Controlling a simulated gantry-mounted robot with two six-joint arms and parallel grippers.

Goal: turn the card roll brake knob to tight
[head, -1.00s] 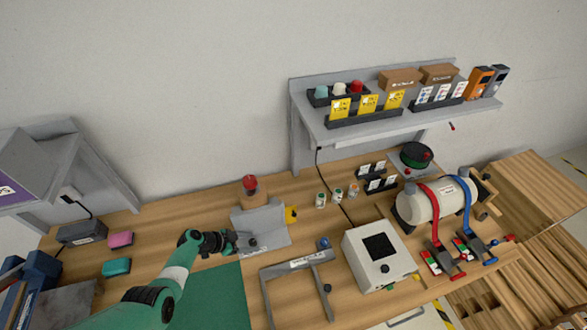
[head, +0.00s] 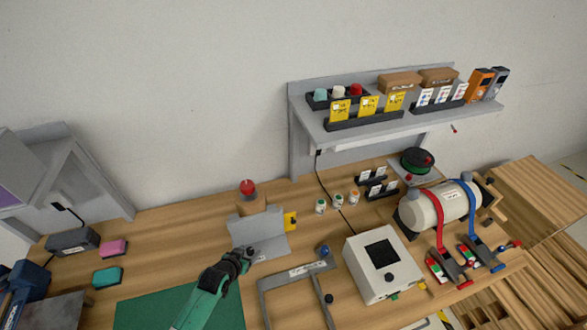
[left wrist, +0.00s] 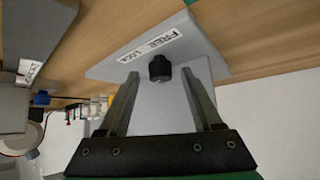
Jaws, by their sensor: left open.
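A grey stand (head: 262,236) holds a brown roll (head: 251,203) with a red knob (head: 248,187) on top. A small black knob (left wrist: 160,68) sits on a grey plate of the stand in the left wrist view, beside a white label (left wrist: 150,46) that seems to read FREE LOCK. My left gripper (head: 245,256) is at the stand's front in the head view. Its two fingers (left wrist: 159,76) are open, one to each side of the black knob in the wrist view. I cannot tell whether they touch it. My right gripper is not in view.
A grey bracket frame (head: 292,274) and a white box with a dark screen (head: 380,265) stand right of my left gripper. Small bottles (head: 338,201) stand behind. A green mat (head: 165,308) lies clear at the front left.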

